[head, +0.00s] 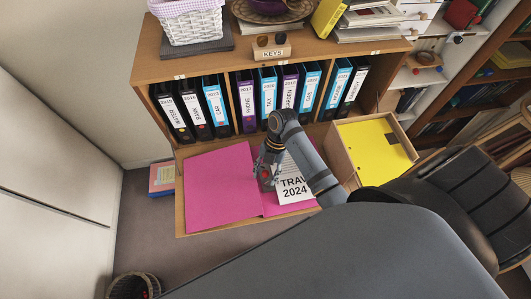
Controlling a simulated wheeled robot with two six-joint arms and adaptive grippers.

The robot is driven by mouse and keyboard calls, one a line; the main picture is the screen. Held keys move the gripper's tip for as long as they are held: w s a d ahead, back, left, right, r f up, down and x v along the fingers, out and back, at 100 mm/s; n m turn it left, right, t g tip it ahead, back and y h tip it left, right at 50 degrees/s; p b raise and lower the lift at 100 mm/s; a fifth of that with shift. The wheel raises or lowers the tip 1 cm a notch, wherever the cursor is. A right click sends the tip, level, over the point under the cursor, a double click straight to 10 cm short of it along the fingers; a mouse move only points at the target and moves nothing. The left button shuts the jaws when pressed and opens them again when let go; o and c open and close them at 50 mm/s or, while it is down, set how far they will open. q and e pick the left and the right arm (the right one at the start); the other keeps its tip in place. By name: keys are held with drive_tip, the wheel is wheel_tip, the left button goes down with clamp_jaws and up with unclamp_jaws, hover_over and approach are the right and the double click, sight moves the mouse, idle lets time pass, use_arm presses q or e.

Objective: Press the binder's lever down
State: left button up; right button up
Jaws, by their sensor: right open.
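An open pink binder (220,183) lies flat on the pull-out board of the shelf unit. A white sheet (292,190) reading "TRAV" and "2024" lies on its right side, partly covered by my right arm. My right gripper (266,178) is open and points down over the middle of the binder, at the left edge of the sheet. A small red spot shows at the gripper. The binder's lever cannot be made out; the gripper and arm cover that area. I cannot tell whether the gripper touches anything. My left gripper is not in view.
Upright black, blue and purple labelled binders (217,105) stand in the shelf (157,65) behind. A cardboard box with a yellow folder (372,145) stands right of the pink binder. A wicker basket (133,286) is on the floor. Floor left of the board is mostly clear.

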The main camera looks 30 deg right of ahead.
clamp_jaws()
idle(0.4)
drive_tip(key=s+t, duration=0.1)
drive_tip(key=s+f+t, duration=0.1)
drive_tip(key=s+t+p, duration=0.1)
drive_tip(key=shift+a+f+h, duration=0.25)
drive_tip(key=shift+a+h, duration=0.15)
drive_tip(key=shift+s+a+f+n+t+h, duration=0.2)
drive_tip(key=shift+s+f+n+t+h, duration=0.3)
drive_tip(key=shift+t, duration=0.6)
drive_tip(key=shift+s+f+t, duration=0.45)
drive_tip(key=shift+f+t, duration=0.15)
drive_tip(key=shift+t, duration=0.1)
